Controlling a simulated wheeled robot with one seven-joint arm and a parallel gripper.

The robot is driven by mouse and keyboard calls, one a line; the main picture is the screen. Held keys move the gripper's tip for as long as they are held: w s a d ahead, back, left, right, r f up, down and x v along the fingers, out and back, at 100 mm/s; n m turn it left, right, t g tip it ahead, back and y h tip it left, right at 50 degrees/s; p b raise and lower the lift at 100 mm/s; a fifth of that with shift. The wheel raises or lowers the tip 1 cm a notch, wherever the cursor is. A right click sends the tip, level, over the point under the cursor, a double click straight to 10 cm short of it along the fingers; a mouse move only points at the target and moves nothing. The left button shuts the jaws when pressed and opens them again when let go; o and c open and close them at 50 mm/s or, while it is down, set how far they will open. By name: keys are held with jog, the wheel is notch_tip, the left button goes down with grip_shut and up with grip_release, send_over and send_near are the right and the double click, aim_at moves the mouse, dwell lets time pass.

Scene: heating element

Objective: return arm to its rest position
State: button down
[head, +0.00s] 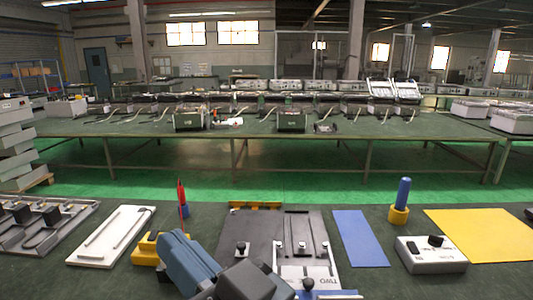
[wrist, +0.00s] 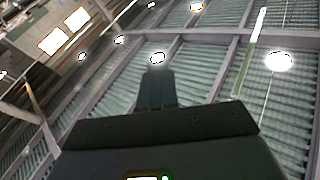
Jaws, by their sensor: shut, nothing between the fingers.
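My gripper (wrist: 157,75) shows in the wrist view as dark fingers held together, with nothing between them. Behind the fingers is the ceiling with its lamps, so the wrist points upward, away from the bench. In the head view my blue-grey and black arm (head: 188,264) is folded at the bottom, left of the middle, above the near bench (head: 400,280). I cannot make out the fingertips in the head view.
A black fixture plate (head: 265,225) lies beyond my arm. A white plate with a heating element (head: 112,236) is left; a blue mat (head: 360,238), a control box (head: 432,254) and a yellow mat (head: 485,235) are right. A red-handled tool (head: 181,192) stands upright near my arm.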

jog(key=s+d+f+m+t+h, duration=0.2)
jog(key=s+d+f+m+h, duration=0.3)
jog(key=d+f, duration=0.3)
jog(key=s+d+f+m+t+h, duration=0.2)
jog(key=s+d+f+m+h, duration=0.25)
jog(key=d+f+h, duration=0.3)
jog(key=s+d+f+n+g+h, duration=0.1)
jog(key=s+d+f, duration=0.1)
jog(key=s+d, duration=0.5)
jog(key=s+d+f+n+g+h, duration=0.1)
jog(key=s+d+f+h, duration=0.1)
jog(key=s+d, duration=0.5)
jog(key=s+f, duration=0.1)
jog(key=s, duration=0.3)
jog(key=shift+d+g, duration=0.2)
jog(key=shift+g, duration=0.2)
